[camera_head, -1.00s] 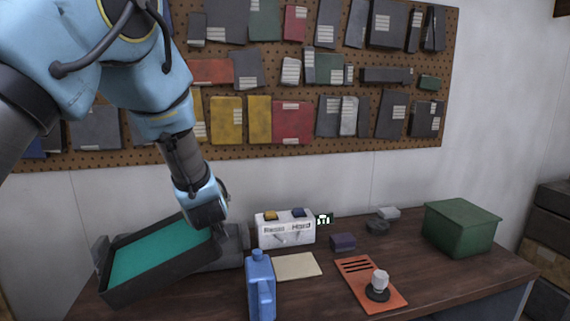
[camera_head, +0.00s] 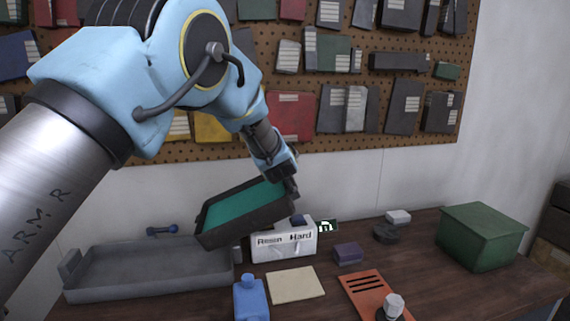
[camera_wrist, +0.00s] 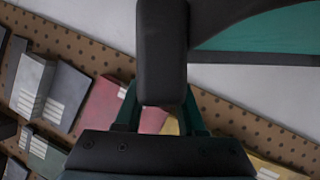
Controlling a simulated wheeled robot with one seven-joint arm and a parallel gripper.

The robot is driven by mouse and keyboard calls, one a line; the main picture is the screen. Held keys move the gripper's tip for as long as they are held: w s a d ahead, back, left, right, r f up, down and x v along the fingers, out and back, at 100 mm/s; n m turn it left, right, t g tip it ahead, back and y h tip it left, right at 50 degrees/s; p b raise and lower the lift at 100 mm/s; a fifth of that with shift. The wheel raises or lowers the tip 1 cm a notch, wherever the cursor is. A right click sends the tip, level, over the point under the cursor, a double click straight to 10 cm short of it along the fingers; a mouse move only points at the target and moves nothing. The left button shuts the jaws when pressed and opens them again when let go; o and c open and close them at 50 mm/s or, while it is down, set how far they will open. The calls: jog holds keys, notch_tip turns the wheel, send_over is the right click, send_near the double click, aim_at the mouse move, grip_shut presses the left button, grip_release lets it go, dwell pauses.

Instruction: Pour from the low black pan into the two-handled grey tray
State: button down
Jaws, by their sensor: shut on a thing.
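The low black pan (camera_head: 243,210) has a teal-green inside or content. It is held in the air, tilted, over the right end of the two-handled grey tray (camera_head: 140,284). My gripper (camera_head: 285,178) is shut on the pan at its right end. In the wrist view the gripper (camera_wrist: 160,108) clasps a dark block-like part of the pan, with the teal surface at the upper right. The grey tray lies on the bench at the left, one upright handle showing at its left end. Its visible floor looks bare grey.
A blue jug (camera_head: 251,300) stands in front of the tray's right end. A beige sheet (camera_head: 296,284), an orange plate (camera_head: 366,292) and a green bin (camera_head: 482,238) are farther right. A pegboard hangs behind.

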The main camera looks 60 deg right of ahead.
jog(key=w+a+r+n+h+b, duration=0.1)
jog(key=w+a+r+b, duration=0.1)
jog(key=w+a+b, duration=0.4)
jog(key=w+a, duration=0.3)
jog(key=shift+w+n+g, duration=0.3)
jog(key=shift+w, duration=0.05)
jog(key=shift+s+f, duration=0.35)
jog(key=shift+f, duration=0.05)
dwell(0.5)
jog(key=shift+s+f+b, duration=0.2)
jog(key=shift+s+b, duration=0.1)
jog(key=shift+b, duration=0.1)
jog(key=shift+s+f, duration=0.2)
jog(key=shift+s, duration=0.05)
jog(key=shift+s+d+f+b, duration=0.15)
jog(key=shift+s+f+b, duration=0.25)
jog(key=shift+s, duration=0.15)
jog(key=shift+s+f, duration=0.15)
jog(key=shift+s, duration=0.05)
jog(key=shift+w+b, duration=0.1)
jog(key=shift+b, duration=0.3)
